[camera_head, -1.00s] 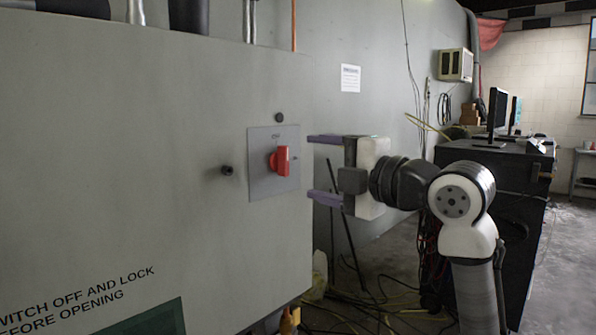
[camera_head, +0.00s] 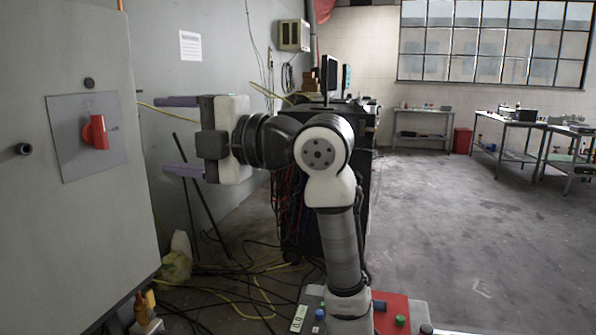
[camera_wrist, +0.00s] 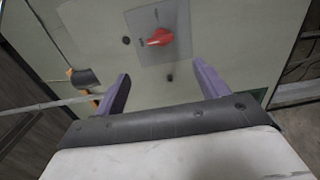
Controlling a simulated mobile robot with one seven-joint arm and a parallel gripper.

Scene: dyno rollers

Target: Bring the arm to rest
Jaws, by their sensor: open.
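My gripper (camera_head: 178,136) is open and empty in the head view, its two purple fingers spread one above the other and pointing left. It is to the right of a grey cabinet (camera_head: 70,215) that carries a red rotary switch (camera_head: 96,132) on a square grey plate (camera_head: 65,165). A gap shows between the fingertips and the switch. In the wrist view the gripper's fingers (camera_wrist: 165,82) are apart, with the red switch (camera_wrist: 160,37) beyond them and nothing between them.
Loose cables and yellow hoses (camera_head: 245,290) lie on the floor below the gripper. A dark cabinet with a monitor (camera_head: 329,75) stands behind my arm. Workbenches (camera_head: 510,130) line the back right. The concrete floor (camera_head: 460,230) at the right is open.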

